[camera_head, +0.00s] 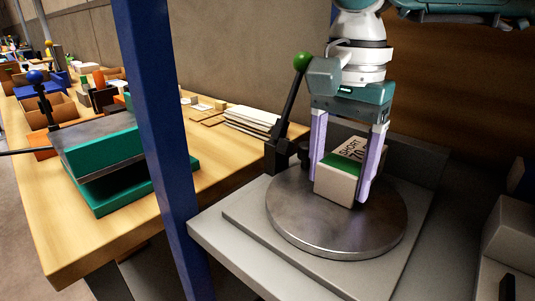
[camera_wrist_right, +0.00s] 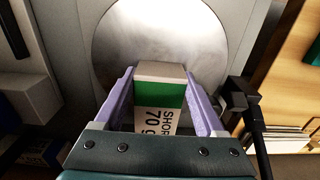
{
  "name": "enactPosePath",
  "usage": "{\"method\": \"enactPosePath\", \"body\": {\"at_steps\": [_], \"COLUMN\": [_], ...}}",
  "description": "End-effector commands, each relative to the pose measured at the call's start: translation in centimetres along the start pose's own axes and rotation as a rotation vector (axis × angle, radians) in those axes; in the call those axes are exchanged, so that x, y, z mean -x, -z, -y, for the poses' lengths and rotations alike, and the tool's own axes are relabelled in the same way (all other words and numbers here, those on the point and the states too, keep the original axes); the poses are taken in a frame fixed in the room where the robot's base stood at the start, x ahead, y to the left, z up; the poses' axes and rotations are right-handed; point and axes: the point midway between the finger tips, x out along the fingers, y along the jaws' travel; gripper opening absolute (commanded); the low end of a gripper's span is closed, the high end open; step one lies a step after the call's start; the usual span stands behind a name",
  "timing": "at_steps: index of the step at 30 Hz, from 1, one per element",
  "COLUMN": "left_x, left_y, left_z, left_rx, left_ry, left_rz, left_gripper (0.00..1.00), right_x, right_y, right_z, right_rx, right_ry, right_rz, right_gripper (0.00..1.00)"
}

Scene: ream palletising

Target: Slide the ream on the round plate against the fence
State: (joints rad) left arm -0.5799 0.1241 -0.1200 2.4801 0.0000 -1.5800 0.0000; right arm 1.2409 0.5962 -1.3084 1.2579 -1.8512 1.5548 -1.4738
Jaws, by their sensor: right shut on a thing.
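The ream (camera_head: 337,185) is a small cream block with a green band and a label reading "SHORT 70". It sits on the round grey metal plate (camera_head: 290,225), towards the plate's back half. My right gripper (camera_head: 340,182) comes down from above, with its two lilac fingers closed on opposite sides of the ream. In the right wrist view the ream (camera_wrist_right: 160,98) is between the fingers, and the plate (camera_wrist_right: 160,35) shows beyond it. A grey upright panel (camera_head: 412,165) stands behind the plate; I cannot tell if it is the fence. My left gripper is not in view.
A black lever with a green knob (camera_head: 303,61) stands left of the gripper, close to the plate. A blue post (camera_head: 160,130) rises at centre left. A wooden bench (camera_head: 85,230) holds a green press (camera_head: 105,150) and stacked sheets (camera_head: 255,120). Pale blocks (camera_head: 510,232) are at right.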

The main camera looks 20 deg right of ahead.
Motion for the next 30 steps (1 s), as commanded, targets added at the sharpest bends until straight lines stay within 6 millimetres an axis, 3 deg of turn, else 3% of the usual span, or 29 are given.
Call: {"method": "enactPosePath", "body": {"at_steps": [26,27,30], "left_x": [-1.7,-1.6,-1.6], "left_y": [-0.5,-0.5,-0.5], "left_z": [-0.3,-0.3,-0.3], "left_rx": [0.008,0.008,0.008], "left_ry": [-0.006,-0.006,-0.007], "left_rz": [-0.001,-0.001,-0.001], "left_gripper": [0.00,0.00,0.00], "right_x": [-0.1,0.0,0.0], "right_y": [2.7,2.7,2.7], "right_z": [0.0,0.0,0.0], "right_rx": [0.000,0.001,0.001], "right_ry": [0.000,0.000,0.000], "right_rz": [-0.002,-0.002,-0.002], "right_gripper": [0.00,0.77,0.88]}}
